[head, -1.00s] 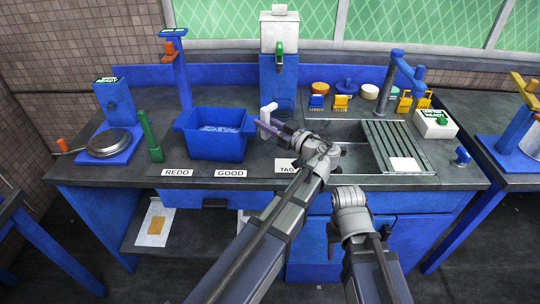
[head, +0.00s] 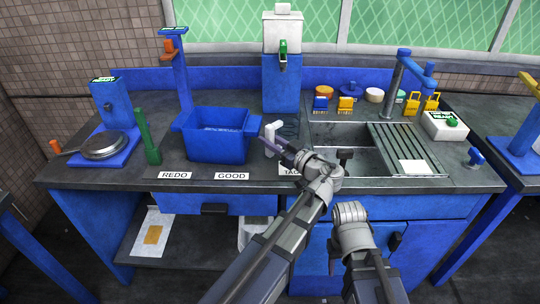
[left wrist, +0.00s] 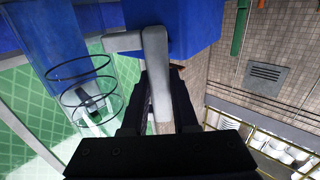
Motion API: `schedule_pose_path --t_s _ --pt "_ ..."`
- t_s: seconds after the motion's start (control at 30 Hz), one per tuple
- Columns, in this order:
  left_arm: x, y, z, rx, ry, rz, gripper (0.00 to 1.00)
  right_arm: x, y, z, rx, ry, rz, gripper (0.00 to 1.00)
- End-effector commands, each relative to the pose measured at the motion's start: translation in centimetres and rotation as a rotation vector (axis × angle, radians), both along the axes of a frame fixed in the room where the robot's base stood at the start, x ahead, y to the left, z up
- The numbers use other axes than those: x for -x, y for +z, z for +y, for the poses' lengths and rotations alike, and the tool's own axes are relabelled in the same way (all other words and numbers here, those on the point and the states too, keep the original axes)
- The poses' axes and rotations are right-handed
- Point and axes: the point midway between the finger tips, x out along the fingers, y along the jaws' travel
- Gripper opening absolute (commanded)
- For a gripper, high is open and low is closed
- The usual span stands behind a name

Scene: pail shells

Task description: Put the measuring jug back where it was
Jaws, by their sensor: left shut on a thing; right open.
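The measuring jug is clear, with dark rings that show in the left wrist view (left wrist: 88,92) and a white handle (head: 271,139). My left gripper (head: 284,147) is shut on the handle, with the jug over the bench (head: 262,164) between the blue tub and the sink. The jug's clear body is hard to make out in the head view, and I cannot tell whether its base touches the bench. My right gripper (head: 350,212) is low in front of the bench edge, below the sink. It is open; its fingers are hard to make out.
A blue tub (head: 214,150) stands left of the jug. A blue dispenser (head: 281,82) with a white top stands behind it. The sink (head: 340,136) is to the right. REDO (head: 175,175) and GOOD (head: 232,176) labels lie along the front edge.

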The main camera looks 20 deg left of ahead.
Motion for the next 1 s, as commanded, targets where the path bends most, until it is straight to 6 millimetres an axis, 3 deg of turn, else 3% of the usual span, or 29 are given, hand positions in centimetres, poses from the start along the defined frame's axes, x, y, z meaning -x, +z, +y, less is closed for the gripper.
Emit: schedule_pose_path --t_s 0.4,0.8,0.83,1.0 --pt "0.0 -3.8 0.0 -0.001 0.0 0.0 0.0 0.0 -3.8 0.0 0.0 0.0 0.0 0.5" --pt "0.0 -4.0 0.0 -0.001 0.0 0.0 0.0 0.0 -4.0 0.0 0.0 0.0 0.0 0.5" --pt "0.0 -4.0 0.0 0.0 0.0 0.0 0.28 0.0 -4.0 0.0 0.0 0.0 0.0 0.5" --pt "0.0 -3.9 0.0 0.0 0.0 0.0 0.47 0.0 -3.9 0.0 0.0 0.0 0.0 0.5"
